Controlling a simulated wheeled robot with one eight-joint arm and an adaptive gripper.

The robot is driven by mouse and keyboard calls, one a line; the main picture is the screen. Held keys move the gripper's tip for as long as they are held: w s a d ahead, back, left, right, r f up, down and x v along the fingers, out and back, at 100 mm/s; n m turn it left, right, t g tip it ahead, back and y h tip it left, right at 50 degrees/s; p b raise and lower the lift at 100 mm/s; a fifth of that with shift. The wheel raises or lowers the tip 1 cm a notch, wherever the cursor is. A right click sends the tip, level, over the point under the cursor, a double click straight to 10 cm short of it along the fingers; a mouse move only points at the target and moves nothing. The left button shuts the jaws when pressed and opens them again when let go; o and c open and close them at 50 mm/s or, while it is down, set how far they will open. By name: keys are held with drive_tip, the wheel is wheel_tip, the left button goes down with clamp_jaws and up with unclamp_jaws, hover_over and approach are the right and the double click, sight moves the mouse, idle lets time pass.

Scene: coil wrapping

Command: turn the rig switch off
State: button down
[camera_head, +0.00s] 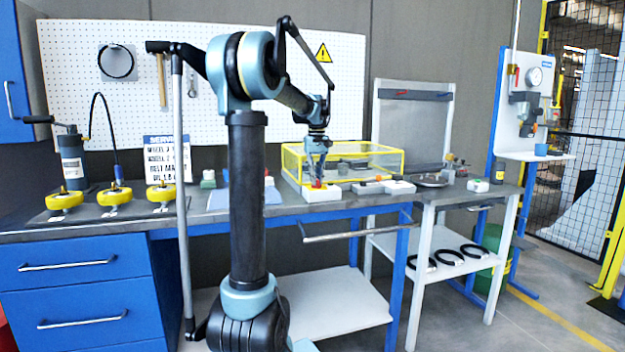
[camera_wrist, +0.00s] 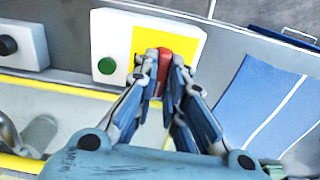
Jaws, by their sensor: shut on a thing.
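The rig switch (camera_head: 322,194) is a small white box near the front edge of the workbench. In the wrist view the switch (camera_wrist: 191,39) has a yellow plate, a red handle (camera_wrist: 165,54) and a green button (camera_wrist: 107,66). My gripper (camera_head: 317,178) points down at the switch from above. In the wrist view my gripper (camera_wrist: 164,72) is shut on the red handle, with one finger on each side. The fingers hide part of the handle. I cannot tell from the handle which setting it is in.
A clear case with a yellow frame (camera_head: 403,164) stands close behind the switch. A second white box (camera_head: 400,187) with a dark knob (camera_wrist: 7,45) sits beside it. A blue mat (camera_wrist: 245,105) lies on the other side. Yellow-topped fixtures (camera_head: 64,200) stand at the left.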

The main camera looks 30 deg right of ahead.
drive_tip(key=shift+a+f+n, duration=0.1)
drive_tip(key=shift+a+n, duration=0.05)
drive_tip(key=shift+n, duration=0.15)
drive_tip(key=c, duration=1.7)
unclamp_jaws()
drive_tip(key=shift+w, duration=0.1)
drive_tip(key=shift+o, duration=0.2)
wheel_tip(320, 180, up, 12)
